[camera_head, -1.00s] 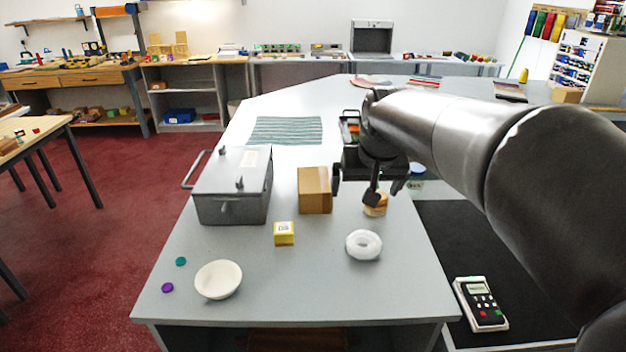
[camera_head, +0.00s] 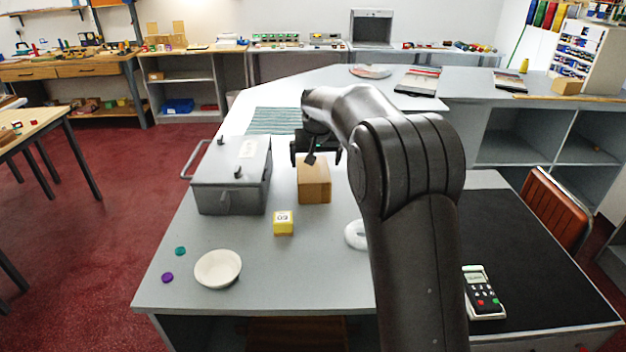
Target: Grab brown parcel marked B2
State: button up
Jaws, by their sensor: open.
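A brown parcel (camera_head: 314,184) stands upright on the grey counter (camera_head: 285,275), right of the grey metal box. I cannot make out any B2 mark on it from here. My gripper (camera_head: 316,160) is open, at the top far part of the parcel in the picture, with its fingers pointing down. One dark finger overlaps the parcel's upper edge in the view. I cannot tell whether the fingers touch it or are around it.
A grey lidded box (camera_head: 232,180) stands close on the left. A yellow cube (camera_head: 284,222) sits in front, with a white bowl (camera_head: 218,268) nearer. A white ring (camera_head: 354,236) is partly hidden by my arm. The front middle counter is clear.

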aim_at(315, 172)
jog(key=x, duration=0.4)
jog(key=shift+w+f, duration=0.1)
jog(key=shift+f, duration=0.2)
jog(key=x, duration=0.5)
jog(key=shift+w+a, duration=0.25)
jog(key=c, duration=1.1)
jog(key=shift+r, duration=0.1)
jog(key=shift+c, duration=0.4)
